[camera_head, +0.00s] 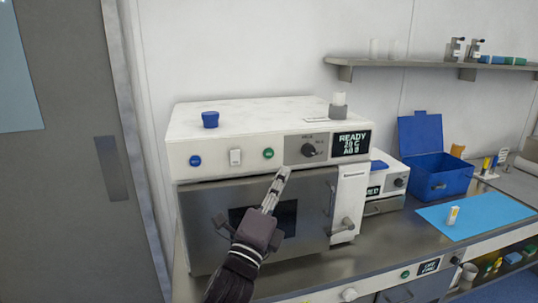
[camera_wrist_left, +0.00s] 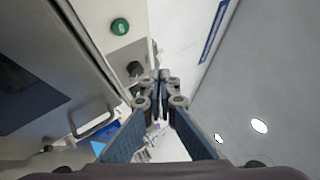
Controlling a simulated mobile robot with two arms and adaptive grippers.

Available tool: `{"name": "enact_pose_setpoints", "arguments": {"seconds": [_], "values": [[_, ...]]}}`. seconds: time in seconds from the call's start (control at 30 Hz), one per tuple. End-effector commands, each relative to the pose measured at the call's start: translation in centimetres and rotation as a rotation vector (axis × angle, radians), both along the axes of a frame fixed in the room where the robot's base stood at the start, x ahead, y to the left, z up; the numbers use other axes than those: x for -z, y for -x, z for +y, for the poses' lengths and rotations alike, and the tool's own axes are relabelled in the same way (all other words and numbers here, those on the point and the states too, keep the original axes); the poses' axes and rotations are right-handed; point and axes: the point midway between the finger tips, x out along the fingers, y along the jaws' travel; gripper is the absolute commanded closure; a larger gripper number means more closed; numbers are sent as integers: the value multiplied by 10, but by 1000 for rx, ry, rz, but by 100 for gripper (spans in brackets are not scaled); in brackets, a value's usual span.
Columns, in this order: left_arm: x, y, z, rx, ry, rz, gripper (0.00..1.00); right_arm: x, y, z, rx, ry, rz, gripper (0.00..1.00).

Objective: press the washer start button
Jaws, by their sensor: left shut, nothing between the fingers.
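The washer (camera_head: 225,126) is a large white box with a steel front door, standing on the counter. Its front panel carries a green button (camera_head: 268,153), a blue button (camera_head: 195,160), a white rocker switch, a dark knob and a display reading "READY". The green button also shows at the top of the left wrist view (camera_wrist_left: 120,26). My left gripper (camera_head: 283,173) is shut and empty, with its fingertips just below and right of the green button in the head view. The left wrist view also shows its closed fingers (camera_wrist_left: 160,78). Contact with the panel cannot be told. My right gripper is not in view.
A blue cap (camera_head: 210,119) and a small grey-white item (camera_head: 338,106) sit on top of the washer. To the right are a smaller white device (camera_head: 387,182), an open blue box (camera_head: 440,175) and a blue mat (camera_head: 475,215) with a small vial. The washer door handle (camera_head: 331,200) sticks out.

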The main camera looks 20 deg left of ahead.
Motion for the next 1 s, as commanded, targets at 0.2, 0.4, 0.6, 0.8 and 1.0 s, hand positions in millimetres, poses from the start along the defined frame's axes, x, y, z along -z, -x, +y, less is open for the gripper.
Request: {"name": "enact_pose_setpoints", "arguments": {"seconds": [0.2,0.4,0.6,0.8,1.0], "values": [[0,-19,13,-1,-3,-1,100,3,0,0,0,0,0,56],[1,-43,29,-2,-1,0,100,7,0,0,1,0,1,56],[0,-62,42,0,-1,0,100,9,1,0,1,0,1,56],[0,-70,48,0,1,0,100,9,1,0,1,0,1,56],[0,-71,48,1,2,0,100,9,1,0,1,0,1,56]]}}
